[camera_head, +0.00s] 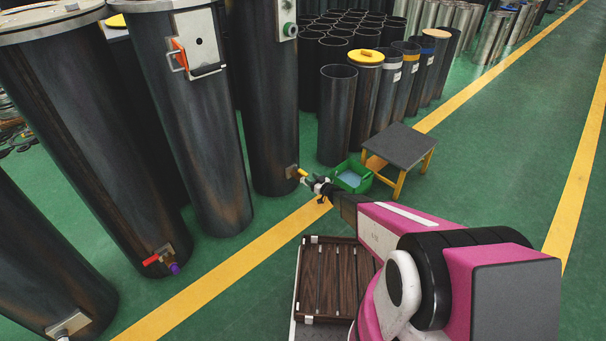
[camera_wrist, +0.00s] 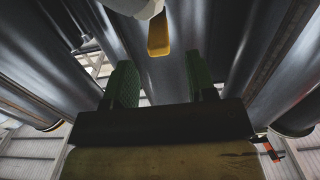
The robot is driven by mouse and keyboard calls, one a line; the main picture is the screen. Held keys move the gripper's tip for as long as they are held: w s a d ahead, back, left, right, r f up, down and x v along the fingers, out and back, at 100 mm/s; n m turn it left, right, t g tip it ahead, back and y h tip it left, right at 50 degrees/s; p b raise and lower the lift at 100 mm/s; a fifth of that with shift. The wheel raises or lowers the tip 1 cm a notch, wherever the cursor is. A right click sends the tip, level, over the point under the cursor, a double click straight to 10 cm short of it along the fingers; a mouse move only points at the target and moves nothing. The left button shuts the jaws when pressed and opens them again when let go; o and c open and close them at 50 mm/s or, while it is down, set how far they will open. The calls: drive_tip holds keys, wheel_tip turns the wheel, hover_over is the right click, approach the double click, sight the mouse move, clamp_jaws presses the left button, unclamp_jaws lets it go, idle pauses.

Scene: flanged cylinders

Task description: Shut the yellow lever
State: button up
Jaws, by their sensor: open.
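The yellow lever (camera_head: 302,173) is on a small valve low on the third dark cylinder (camera_head: 265,100) in the head view. It is small there, and my gripper (camera_head: 318,185) is just to its right and slightly below. In the wrist view the yellow lever (camera_wrist: 159,35) hangs from a pale rounded part (camera_wrist: 135,8) at the top edge. My gripper (camera_wrist: 161,82) shows two green fingers, open and apart with nothing between them. The lever lies between the fingers' lines but beyond their tips. Most of the valve body is cut off or too small to tell.
A red lever (camera_head: 151,260) is on the second valve to the left. A green crate (camera_head: 350,177) and a grey-topped stool (camera_head: 400,146) stand right of my gripper. Several dark cylinders crowd behind. Green floor is free at the right.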

sight(299, 169)
drive_tip(key=x, duration=0.7)
clamp_jaws()
